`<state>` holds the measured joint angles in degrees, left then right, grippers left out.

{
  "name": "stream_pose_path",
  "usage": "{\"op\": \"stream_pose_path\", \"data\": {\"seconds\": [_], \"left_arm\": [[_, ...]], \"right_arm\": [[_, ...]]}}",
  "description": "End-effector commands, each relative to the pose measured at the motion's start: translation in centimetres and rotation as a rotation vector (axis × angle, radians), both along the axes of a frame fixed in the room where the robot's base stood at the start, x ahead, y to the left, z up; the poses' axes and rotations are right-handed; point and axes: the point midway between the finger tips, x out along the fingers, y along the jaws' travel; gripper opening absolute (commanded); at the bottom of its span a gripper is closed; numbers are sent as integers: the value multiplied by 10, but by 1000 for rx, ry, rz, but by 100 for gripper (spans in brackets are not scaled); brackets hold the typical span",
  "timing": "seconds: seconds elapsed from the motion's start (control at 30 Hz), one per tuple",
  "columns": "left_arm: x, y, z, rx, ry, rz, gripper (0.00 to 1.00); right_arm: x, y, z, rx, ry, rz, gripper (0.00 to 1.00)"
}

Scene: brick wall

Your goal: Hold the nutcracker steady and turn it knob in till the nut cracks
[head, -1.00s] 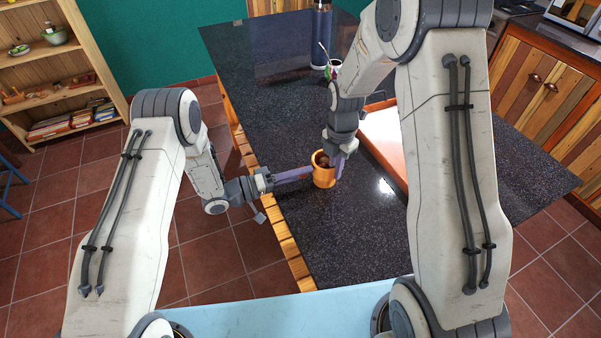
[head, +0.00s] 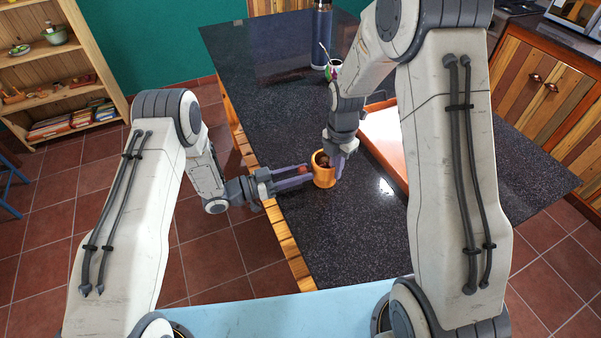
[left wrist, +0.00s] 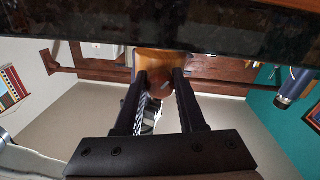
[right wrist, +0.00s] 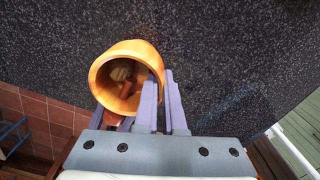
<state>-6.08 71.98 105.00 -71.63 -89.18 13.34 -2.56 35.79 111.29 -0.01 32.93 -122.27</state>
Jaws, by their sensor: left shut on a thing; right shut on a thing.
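The nutcracker (head: 324,178), an orange wooden cup, stands upright on the dark counter. In the right wrist view its open mouth (right wrist: 97,78) shows a pale nut-like lump (right wrist: 121,73) and a reddish-brown piece beside it, probably the screw end. My right gripper (right wrist: 160,78) is shut on the cup's wall, one finger inside and one outside. My left gripper (head: 309,173) reaches in from the left and is shut on the round brown knob (left wrist: 160,88) at the cup's side. Whether the nut is cracked cannot be told.
An orange-edged tray (head: 377,147) lies right of the nutcracker, partly behind my right arm. A dark blue bottle (head: 321,35) and a small cup with a straw (head: 333,69) stand farther back. The counter's wooden left edge (head: 287,245) runs below my left gripper. The front counter is clear.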

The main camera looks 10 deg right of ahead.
Motion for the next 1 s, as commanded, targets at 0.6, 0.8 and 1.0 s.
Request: {"op": "stream_pose_path", "data": {"seconds": [0.6, 0.8, 1.0], "left_arm": [[1, 0, -1, 122, -542, 0, 0], [2, 1, -1, 150, -667, 0, 0], [2, 1, -1, 167, -744, 0, 0]], "right_arm": [[1, 0, 1, 1, -3, 0, 0], [1, 0, 1, 1, -3, 0, 0], [1, 0, 1, 1, -3, 0, 0]]}}
